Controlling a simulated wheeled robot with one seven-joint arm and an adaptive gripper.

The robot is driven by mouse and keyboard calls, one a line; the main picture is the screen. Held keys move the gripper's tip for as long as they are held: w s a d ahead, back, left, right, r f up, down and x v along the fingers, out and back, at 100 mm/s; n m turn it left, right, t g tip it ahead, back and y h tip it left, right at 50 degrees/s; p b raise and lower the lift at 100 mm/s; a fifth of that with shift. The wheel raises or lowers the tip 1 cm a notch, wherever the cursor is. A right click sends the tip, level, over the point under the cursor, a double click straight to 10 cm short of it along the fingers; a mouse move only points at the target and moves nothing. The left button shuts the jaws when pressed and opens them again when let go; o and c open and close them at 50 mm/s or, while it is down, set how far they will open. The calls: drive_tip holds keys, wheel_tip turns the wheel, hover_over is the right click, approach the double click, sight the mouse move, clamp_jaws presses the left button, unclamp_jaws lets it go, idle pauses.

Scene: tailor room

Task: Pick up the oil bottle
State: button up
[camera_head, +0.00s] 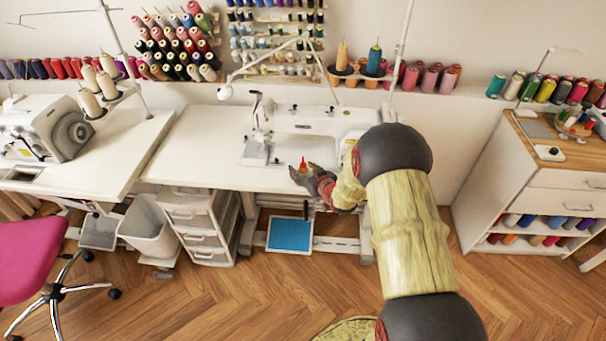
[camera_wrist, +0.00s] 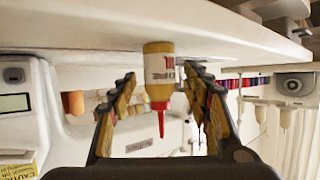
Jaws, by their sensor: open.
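The oil bottle (camera_wrist: 159,62) has a yellowish body, a white label with red lettering and a long red nozzle. The wrist view is upside down, so the bottle hangs from the white table top in it, nozzle down; it stands upright on the table. In the head view its red tip (camera_head: 302,160) shows near the table's front edge, its lower part partly hidden by my gripper. My gripper (camera_wrist: 160,76) is open, with one finger on each side of the bottle and gaps on both sides. How far the fingertips reach past the bottle is hard to tell.
A white sewing machine (camera_head: 310,122) stands on the table (camera_head: 200,135) behind the bottle. A thin lamp arm (camera_head: 270,62) rises at the back. Drawers (camera_head: 203,225) and a blue pedal (camera_head: 290,234) are below.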

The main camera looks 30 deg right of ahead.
drive_tip(key=shift+c, duration=1)
drive_tip(key=c, duration=1)
drive_tip(key=shift+r, duration=0.1)
